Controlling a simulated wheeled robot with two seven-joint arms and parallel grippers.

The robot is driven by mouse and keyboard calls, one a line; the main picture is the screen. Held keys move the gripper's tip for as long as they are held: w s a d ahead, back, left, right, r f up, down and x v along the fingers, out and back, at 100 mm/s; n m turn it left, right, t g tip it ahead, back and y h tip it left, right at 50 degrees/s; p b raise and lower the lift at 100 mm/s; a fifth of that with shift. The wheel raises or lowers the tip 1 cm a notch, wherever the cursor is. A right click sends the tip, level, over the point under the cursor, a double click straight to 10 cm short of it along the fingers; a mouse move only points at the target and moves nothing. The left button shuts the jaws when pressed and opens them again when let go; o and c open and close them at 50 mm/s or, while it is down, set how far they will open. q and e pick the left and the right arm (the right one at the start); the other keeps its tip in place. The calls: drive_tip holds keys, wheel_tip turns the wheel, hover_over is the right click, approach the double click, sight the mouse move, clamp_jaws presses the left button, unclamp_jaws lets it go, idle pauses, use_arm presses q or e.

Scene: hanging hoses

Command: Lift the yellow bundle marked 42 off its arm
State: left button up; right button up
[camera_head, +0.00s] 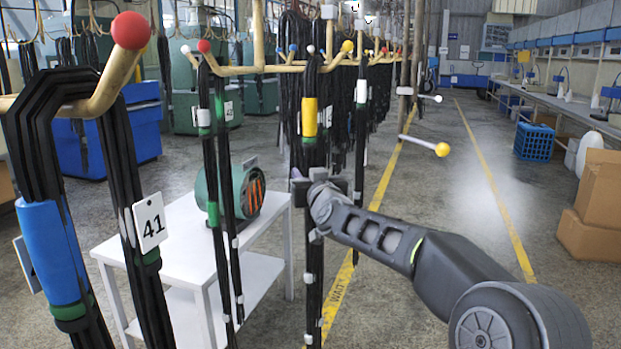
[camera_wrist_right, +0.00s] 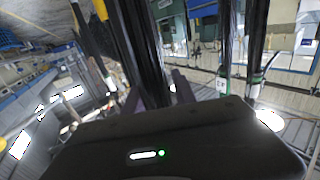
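The bundle with the yellow band (camera_head: 310,117) hangs as black hoses from a wooden arm in the middle of the head view. No number can be read on it. My right gripper (camera_head: 318,184) is at this bundle, below the yellow band. In the right wrist view black hoses (camera_wrist_right: 138,45) run up between the two fingers (camera_wrist_right: 158,95), with a narrow gap showing beside the right finger. The fingers look open around the hoses; contact is hard to judge. My left gripper is not in view.
A blue-banded bundle with tag 41 (camera_head: 150,222) hangs at the near left from an arm with a red ball (camera_head: 131,30). Green-banded hoses (camera_head: 213,150) hang just left of the yellow one. A white table (camera_head: 180,245) stands below. The aisle at right is clear; boxes (camera_head: 590,205) stand beyond.

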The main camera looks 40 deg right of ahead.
drive_tip(key=shift+w, duration=0.15)
drive_tip(key=shift+c, duration=0.2)
clamp_jaws()
idle(1.2)
idle(0.5)
idle(1.5)
